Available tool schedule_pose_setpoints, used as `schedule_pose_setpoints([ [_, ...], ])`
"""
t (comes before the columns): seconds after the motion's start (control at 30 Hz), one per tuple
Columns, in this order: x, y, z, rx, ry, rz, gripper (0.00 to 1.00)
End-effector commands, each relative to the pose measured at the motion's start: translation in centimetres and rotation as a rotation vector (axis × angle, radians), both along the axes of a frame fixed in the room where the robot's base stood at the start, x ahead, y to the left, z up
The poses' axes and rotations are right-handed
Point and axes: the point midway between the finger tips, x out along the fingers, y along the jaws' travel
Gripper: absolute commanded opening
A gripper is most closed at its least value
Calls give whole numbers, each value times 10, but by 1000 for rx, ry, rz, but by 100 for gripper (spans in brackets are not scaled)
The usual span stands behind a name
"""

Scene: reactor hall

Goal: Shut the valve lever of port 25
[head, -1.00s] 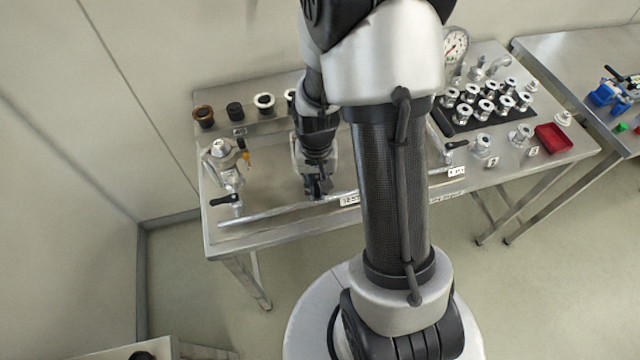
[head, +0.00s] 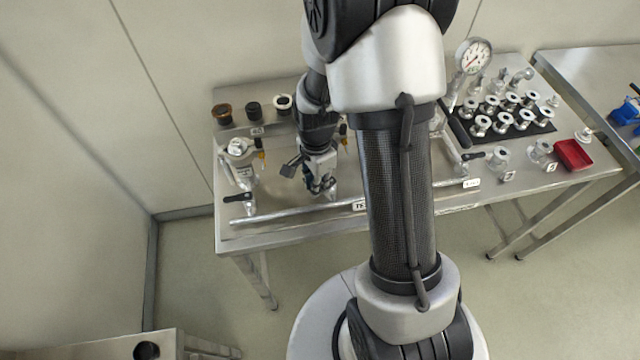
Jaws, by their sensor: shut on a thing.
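My gripper (head: 322,184) is low over the left half of the steel bench (head: 285,232), behind the long rail (head: 290,213) at its front edge. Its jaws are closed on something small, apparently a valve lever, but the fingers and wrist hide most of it. A dark grey flat piece (head: 291,168) sticks out to the left of the jaws; I cannot tell what it belongs to. A black lever (head: 237,197) on the left fitting and another black lever (head: 473,156) on the right stand clear of my gripper. I cannot read a port number 25.
A pressure gauge (head: 473,57), a black mat (head: 462,130) with metal fittings and a red tray (head: 573,155) are at the right. My arm hides the bench's middle. A second table (head: 590,70) stands at far right.

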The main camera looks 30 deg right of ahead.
Motion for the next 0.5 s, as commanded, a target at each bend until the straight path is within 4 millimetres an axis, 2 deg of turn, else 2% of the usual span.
schedule_pose_setpoints([
  [0.2, 8, 0, 0, 0, -1, -171, 0],
  [0.5, 14, -1, 0, 0, -1, -321, 0],
])
